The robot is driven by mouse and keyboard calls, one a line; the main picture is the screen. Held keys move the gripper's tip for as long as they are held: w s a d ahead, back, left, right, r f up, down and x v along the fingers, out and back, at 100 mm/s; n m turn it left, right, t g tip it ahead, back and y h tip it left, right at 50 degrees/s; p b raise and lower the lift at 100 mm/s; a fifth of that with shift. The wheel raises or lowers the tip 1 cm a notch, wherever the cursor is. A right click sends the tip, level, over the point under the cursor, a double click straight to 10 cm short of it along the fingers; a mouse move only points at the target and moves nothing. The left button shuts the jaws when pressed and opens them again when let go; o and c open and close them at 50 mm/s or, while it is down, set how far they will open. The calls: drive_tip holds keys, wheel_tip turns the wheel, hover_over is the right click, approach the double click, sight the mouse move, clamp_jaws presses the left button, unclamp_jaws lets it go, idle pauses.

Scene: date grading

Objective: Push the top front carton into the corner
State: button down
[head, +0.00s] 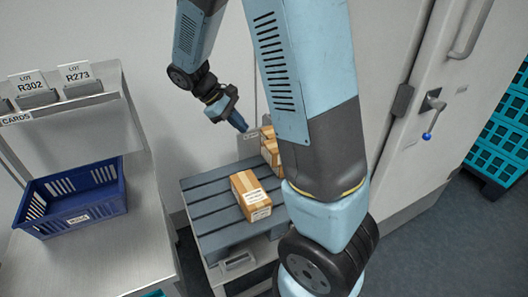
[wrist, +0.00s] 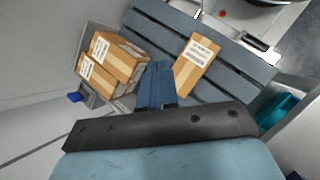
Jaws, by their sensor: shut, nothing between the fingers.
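A tan carton (head: 250,195) with a white label lies by itself on a grey slatted pallet (head: 213,222); it also shows in the wrist view (wrist: 196,64). Two more cartons sit close together at the pallet's far end, a larger-looking one (wrist: 118,57) and one beside or below it (wrist: 97,79); I cannot tell whether they are stacked. In the head view this group (head: 268,147) is partly hidden by my arm. My gripper (head: 242,127) is shut and empty, above the pallet's back edge. Its blue fingers (wrist: 157,72) appear between the pair and the lone carton.
A grey upright plate (head: 247,143) stands at the pallet's back edge near the wall. A blue crate (head: 72,199) sits on a steel bench at left, below a shelf with lot cards (head: 78,80). A white door with a handle (head: 432,112) stands at right. The pallet's left half is bare.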

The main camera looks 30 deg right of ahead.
drive_tip(key=w+f+n+h, duration=0.5)
drive_tip(key=w+f+h, duration=0.15)
drive_tip(key=f, duration=0.55)
drive_tip(key=n+t+h, duration=0.3)
drive_tip(key=n+h, duration=0.2)
drive_tip(key=n, duration=0.1)
approach(267, 150)
drive_tip(key=d, duration=0.7)
drive_tip(key=shift+s+r, duration=0.2)
drive_tip(key=shift+r, duration=0.05)
